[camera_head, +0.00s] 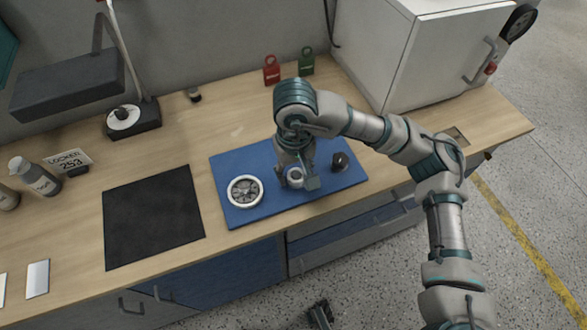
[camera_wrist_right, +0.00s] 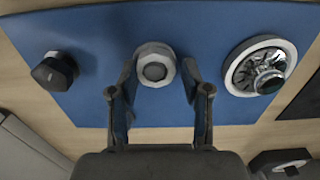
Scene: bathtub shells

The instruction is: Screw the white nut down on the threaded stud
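The white nut (camera_head: 296,176) is on the blue mat. In the right wrist view the nut (camera_wrist_right: 154,51) has a grey round centre; I cannot tell whether this is the top of the threaded stud. My right gripper (camera_head: 302,180) points down over the mat. In the wrist view the right gripper (camera_wrist_right: 159,72) is open, one finger on each side of the nut, with a narrow gap on both sides. A dark part at the bottom edge of the head view looks like my left gripper (camera_head: 320,314); its fingers are too cut off to judge.

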